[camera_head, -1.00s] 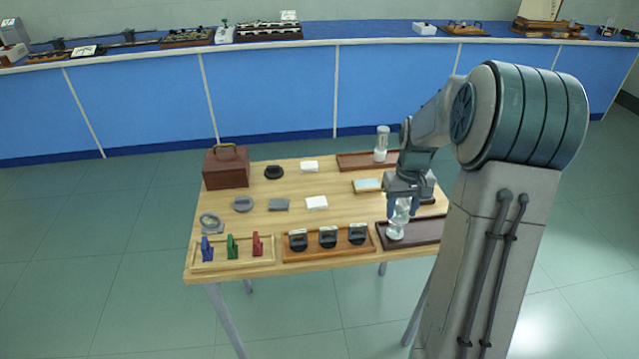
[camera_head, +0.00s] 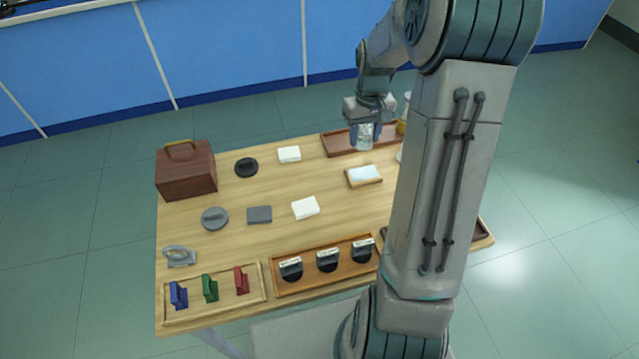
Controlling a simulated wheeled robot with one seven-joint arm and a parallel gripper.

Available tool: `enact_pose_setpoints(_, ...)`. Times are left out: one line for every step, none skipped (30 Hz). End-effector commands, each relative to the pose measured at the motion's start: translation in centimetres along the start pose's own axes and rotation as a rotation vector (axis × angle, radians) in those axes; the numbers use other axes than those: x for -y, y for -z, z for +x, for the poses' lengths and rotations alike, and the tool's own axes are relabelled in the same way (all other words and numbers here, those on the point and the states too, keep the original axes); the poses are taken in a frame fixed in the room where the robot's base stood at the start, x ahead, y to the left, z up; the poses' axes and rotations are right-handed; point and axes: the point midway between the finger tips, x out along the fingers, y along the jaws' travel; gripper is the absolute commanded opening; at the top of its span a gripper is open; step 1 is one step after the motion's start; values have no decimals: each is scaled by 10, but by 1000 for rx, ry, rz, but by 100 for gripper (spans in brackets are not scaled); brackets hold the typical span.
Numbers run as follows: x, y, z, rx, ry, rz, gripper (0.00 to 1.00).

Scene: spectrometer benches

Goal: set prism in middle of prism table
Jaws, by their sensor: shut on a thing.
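My gripper (camera_head: 364,126) is shut on a clear, glassy piece (camera_head: 364,140) and holds it at the back of the wooden table. The piece hangs over or stands on the left-middle part of the long brown tray (camera_head: 334,144); I cannot tell whether it touches the tray. It is small and partly covered by the fingers, so I cannot tell whether it is the prism. I cannot make out a prism table; my arm hides much of the table's right side.
A brown case (camera_head: 186,172) stands at the back left. Several dark and white pieces lie mid-table, with a pale pad (camera_head: 364,175) among them. Coloured holders sit in a light tray (camera_head: 255,286); black holders sit in an orange-brown tray (camera_head: 300,283). Bare wood lies between.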

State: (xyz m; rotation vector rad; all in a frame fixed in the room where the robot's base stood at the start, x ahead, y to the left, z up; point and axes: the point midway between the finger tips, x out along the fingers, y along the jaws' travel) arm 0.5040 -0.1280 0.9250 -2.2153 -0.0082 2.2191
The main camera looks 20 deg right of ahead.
Motion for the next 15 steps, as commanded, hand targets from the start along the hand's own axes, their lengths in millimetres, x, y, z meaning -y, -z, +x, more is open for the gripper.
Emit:
enact_pose_setpoints(9,-7,5,4,1,-5,18)
enact_pose_setpoints(15,-10,9,4,1,-5,18)
enact_pose_setpoints(23,-15,15,4,1,-7,18)
enact_pose_setpoints(29,-19,19,4,2,-6,18)
enact_pose_setpoints(35,-23,23,4,2,-6,18)
enact_pose_setpoints(43,-28,29,4,2,-5,18)
enact_pose_setpoints(48,-32,33,4,1,-6,18)
enact_pose_setpoints(54,-36,37,4,1,-6,18)
enact_pose_setpoints(61,-40,43,4,1,-6,18)
enact_pose_setpoints(66,-43,46,3,1,-7,18)
enact_pose_setpoints(70,-46,49,3,1,-6,18)
enact_pose_setpoints(75,-49,53,2,1,-5,18)
enact_pose_setpoints(79,-51,56,3,1,-5,18)
enact_pose_setpoints(81,-53,58,1,1,-4,18)
enact_pose_setpoints(84,-55,60,1,1,-4,18)
